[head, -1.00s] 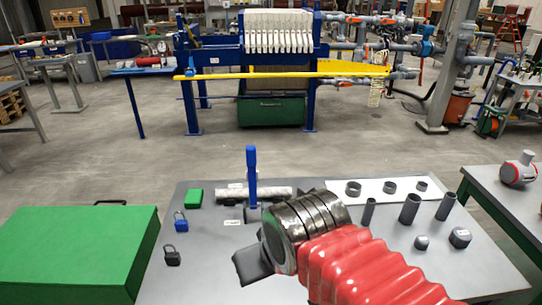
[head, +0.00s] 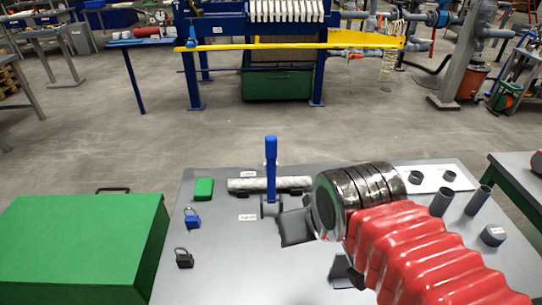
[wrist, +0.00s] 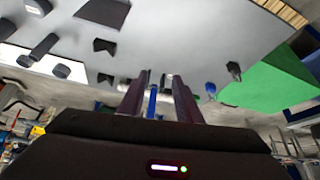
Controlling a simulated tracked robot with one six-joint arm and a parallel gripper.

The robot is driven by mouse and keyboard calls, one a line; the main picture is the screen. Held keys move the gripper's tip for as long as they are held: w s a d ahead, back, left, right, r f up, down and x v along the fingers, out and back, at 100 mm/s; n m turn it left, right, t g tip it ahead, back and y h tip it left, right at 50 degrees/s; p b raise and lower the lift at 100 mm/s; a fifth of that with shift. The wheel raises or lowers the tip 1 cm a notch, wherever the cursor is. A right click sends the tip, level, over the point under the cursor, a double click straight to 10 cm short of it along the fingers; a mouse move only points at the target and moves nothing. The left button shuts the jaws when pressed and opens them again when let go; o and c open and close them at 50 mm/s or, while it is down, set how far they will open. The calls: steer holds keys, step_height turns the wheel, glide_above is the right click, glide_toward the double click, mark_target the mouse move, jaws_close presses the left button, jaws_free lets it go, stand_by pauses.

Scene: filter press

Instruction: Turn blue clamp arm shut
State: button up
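The blue clamp arm (head: 271,165) stands upright on its small dark base on the grey table in the head view. My gripper (head: 312,252) is to the right of the clamp and nearer to me, with its two dark fingers spread apart and nothing seen held. In the wrist view the blue clamp arm (wrist: 152,101) shows in the gap between the fingers of my gripper (wrist: 160,76). I cannot tell how far beyond the fingertips it stands. The head view shows no contact between them.
A speckled grey pipe (head: 240,185) lies behind the clamp. A green block (head: 203,189), a blue padlock (head: 192,218) and a black padlock (head: 183,257) lie to the left. A large green box (head: 75,245) stands further left. Grey cylinders (head: 441,203) stand at the right.

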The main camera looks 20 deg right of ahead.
steer(key=shift+o, duration=0.5)
steer(key=shift+o, duration=0.7)
steer(key=shift+w+r, duration=0.1)
steer(key=shift+r, duration=0.05)
steer(key=shift+o, duration=0.4)
steer(key=shift+w+r, duration=0.2)
step_height(320, 180, up, 11)
steer(key=m+g, duration=0.2)
steer(key=g, duration=0.3)
glide_above(271, 137)
steer(key=s, duration=0.1)
steer(key=shift+s+f, duration=0.1)
steer(key=shift+w+f+g, duration=0.1)
steer(key=shift+w+g, duration=0.2)
steer(key=shift+w, duration=0.3)
